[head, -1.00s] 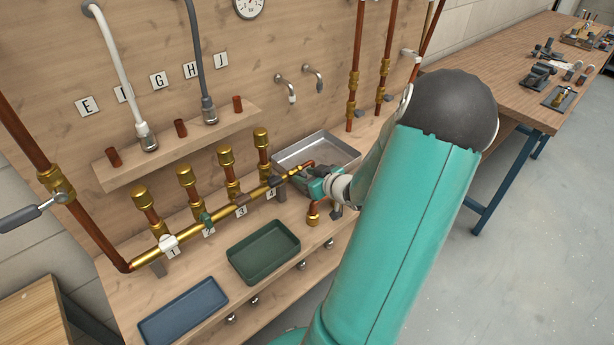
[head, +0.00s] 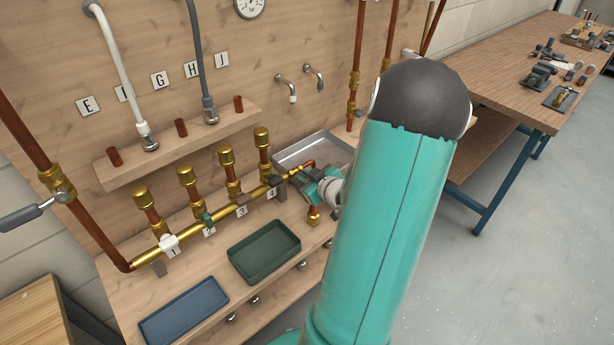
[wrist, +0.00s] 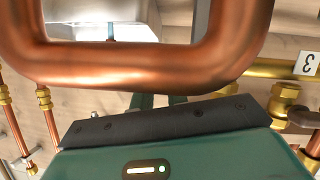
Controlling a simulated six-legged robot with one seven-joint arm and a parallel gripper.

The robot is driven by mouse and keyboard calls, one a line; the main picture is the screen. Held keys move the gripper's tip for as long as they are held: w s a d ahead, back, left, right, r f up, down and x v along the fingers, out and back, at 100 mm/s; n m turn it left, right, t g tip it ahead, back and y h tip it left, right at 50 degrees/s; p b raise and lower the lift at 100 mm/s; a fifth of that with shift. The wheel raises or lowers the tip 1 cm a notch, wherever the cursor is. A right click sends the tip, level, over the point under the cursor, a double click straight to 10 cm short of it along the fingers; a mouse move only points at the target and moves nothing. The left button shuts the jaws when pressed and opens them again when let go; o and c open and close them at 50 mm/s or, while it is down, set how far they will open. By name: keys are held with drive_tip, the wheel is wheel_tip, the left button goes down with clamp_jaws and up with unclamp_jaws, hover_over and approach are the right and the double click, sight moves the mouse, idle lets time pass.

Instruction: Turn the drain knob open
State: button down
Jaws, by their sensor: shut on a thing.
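The brass manifold (head: 210,223) runs along the bench, with copper bends at its right end. My gripper (head: 301,178) is at that right end, just past the number 4 label. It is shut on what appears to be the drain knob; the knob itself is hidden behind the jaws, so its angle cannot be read. In the wrist view, my teal fingers (wrist: 152,101) show below a bent copper pipe (wrist: 150,68) that crosses close in front of the camera. The fingertips are mostly hidden by this pipe.
A metal tray (head: 335,145) lies behind my gripper. A green tray (head: 240,262) and a blue tray (head: 160,325) sit at the front of the bench. Capped brass risers (head: 226,156) stand along the manifold. Vertical copper pipes (head: 357,60) rise close behind my arm.

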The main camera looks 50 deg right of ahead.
drive_tip(key=shift+a+n+h, duration=0.15)
drive_tip(key=shift+n+h, duration=0.25)
drive_tip(key=shift+n, duration=0.2)
drive_tip(key=c, duration=1.4)
unclamp_jaws()
